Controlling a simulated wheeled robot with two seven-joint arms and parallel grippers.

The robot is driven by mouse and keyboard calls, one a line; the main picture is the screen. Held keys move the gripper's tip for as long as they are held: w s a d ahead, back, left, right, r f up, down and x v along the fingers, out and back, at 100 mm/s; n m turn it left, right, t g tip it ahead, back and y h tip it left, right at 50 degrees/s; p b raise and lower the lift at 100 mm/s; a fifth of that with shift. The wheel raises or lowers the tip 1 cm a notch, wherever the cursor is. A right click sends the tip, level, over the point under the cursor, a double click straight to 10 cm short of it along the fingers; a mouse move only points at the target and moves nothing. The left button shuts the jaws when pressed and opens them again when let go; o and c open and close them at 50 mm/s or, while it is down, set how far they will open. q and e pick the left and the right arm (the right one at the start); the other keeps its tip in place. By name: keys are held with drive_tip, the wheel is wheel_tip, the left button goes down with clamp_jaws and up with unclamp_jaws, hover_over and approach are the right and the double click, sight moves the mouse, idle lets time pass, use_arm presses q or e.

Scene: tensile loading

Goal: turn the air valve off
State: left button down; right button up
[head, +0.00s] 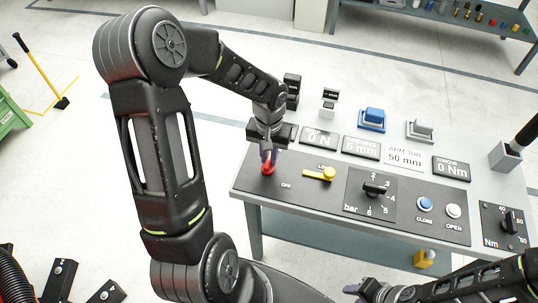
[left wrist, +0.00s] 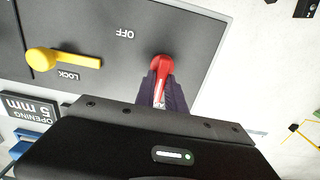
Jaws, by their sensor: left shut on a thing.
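The red air valve handle (head: 268,167) is at the left end of the black control panel, beside the "OFF" label (head: 286,185). In the left wrist view the red handle (left wrist: 161,66) lies between the dark fingers, with its round end showing beyond them. My left gripper (head: 268,157) is shut on the handle from above; the fingers also show in the left wrist view (left wrist: 161,92). The "OFF" label (left wrist: 126,33) is beside the handle's round end. My right gripper (head: 366,290) is at the bottom edge, and its fingers are too small and partly cut off to tell their state.
A yellow lock lever (head: 320,174) is right of the red handle. A bar knob (head: 375,188), a blue CLOSE button (head: 424,203) and a white OPEN button (head: 453,211) follow on the panel. Displays and small fixtures, including a blue one (head: 372,119), stand behind.

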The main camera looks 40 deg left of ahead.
use_arm(q)
drive_tip(key=shift+m, duration=0.4)
drive_tip(key=m, duration=0.3)
drive_tip(key=shift+w+d, duration=0.1)
drive_tip(key=shift+d, duration=0.15)
drive_tip(key=m, duration=0.4)
drive_tip(key=shift+d+m, duration=0.3)
drive_tip(key=shift+m, duration=0.1)
drive_tip(key=m, duration=0.4)
drive_tip(key=shift+s+d+r+m, duration=0.1)
drive_tip(key=shift+s+d+m, duration=0.15)
drive_tip(key=shift+m, duration=0.05)
drive_tip(key=m, duration=0.1)
drive_tip(key=m+p, duration=0.1)
drive_tip(key=m, duration=0.2)
drive_tip(key=shift+s+d+m+p, duration=0.15)
drive_tip(key=shift+s+m+p, duration=0.1)
drive_tip(key=shift+m+p, duration=0.15)
drive_tip(key=c, duration=1.4)
unclamp_jaws()
